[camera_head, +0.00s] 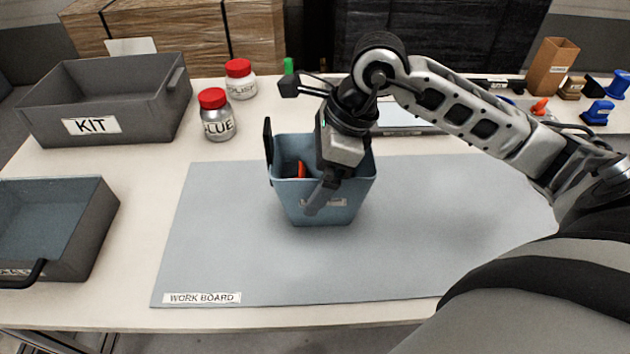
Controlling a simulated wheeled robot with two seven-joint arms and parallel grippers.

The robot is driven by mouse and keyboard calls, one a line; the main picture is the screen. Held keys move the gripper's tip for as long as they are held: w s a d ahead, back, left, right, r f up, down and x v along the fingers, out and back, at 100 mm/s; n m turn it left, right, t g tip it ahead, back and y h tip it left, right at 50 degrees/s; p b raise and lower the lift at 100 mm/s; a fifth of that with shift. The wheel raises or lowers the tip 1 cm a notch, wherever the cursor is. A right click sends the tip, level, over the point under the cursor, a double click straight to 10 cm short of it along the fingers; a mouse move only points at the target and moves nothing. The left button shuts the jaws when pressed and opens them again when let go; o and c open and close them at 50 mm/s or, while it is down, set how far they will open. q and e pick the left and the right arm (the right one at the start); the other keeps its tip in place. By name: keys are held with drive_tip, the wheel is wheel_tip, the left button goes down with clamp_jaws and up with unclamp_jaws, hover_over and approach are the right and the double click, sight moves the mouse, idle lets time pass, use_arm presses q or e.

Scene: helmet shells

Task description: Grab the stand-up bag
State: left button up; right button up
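A tan, upright, open-topped container (553,66) with a small white label stands at the back right of the table. It looks most like the stand-up bag, but I cannot be sure. My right gripper (318,195) points down at the blue-grey bin (325,214) in the middle, in front of its opening and front wall. It is far to the left of the tan container. One grey finger shows; the other is not clear, so I cannot tell how far the gripper is open. My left gripper is out of view.
The bin stands on the grey work board (230,240). A KIT tray (150,115), two red-capped jars (219,122) and another tray (75,240) are at left. Small blue parts (598,111) lie at right. The front board is clear.

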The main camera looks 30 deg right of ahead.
drive_tip(key=shift+f+b, duration=0.25)
drive_tip(key=shift+b, duration=0.1)
idle(0.4)
drive_tip(key=c, duration=0.7)
